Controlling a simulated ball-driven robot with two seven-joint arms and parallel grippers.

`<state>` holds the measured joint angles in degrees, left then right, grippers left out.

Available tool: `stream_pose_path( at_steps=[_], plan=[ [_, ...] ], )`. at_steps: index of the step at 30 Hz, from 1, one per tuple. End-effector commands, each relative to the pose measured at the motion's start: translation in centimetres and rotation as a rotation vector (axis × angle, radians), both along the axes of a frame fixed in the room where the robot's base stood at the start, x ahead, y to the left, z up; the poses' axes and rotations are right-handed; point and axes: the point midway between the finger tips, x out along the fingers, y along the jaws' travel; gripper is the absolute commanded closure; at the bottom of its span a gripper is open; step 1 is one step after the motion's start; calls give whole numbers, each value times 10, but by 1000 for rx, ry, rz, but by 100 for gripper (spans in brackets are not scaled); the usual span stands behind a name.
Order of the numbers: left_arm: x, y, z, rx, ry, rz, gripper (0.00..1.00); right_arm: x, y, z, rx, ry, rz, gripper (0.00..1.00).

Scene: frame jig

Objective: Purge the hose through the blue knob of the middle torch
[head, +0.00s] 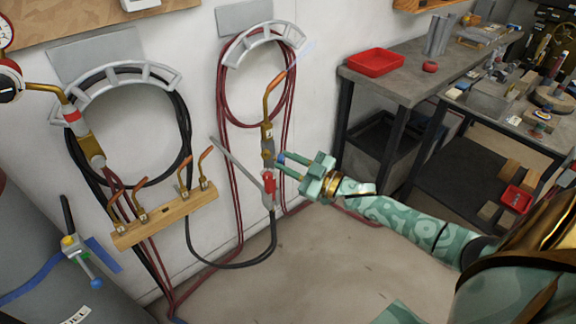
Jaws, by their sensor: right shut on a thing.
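The middle torch (267,138) hangs upright at the wall, with a copper tip (272,88), a brass and grey body and a red lever or knob (269,181) low on it. Its blue knob (281,158) sits on the right side of the body. My right gripper (279,163) reaches in from the right, its fingers closed at the blue knob, which they partly hide. A faint pale-blue streak (302,52) extends from the torch tip. My left gripper is not in view.
Red hose coils (229,90) hang on a rack (262,38) behind the torch. Another torch (84,135) and black hose coil (186,125) are left. A wooden rail (165,217) holds several copper tips. A bench with a red tray (375,62) stands right. The floor below is mostly clear.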

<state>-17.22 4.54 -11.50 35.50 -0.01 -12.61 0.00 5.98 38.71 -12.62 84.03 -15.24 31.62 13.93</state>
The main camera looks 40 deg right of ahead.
Motion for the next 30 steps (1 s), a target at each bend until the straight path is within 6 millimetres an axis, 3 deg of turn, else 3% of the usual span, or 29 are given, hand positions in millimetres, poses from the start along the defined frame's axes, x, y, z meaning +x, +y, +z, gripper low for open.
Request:
stream_pose_path(
  at_steps=[12,30],
  plan=[
    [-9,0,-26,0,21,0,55,1,0,-6,-165,-185,1,98],
    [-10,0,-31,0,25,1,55,1,0,-4,-209,-236,2,98]
  ],
)
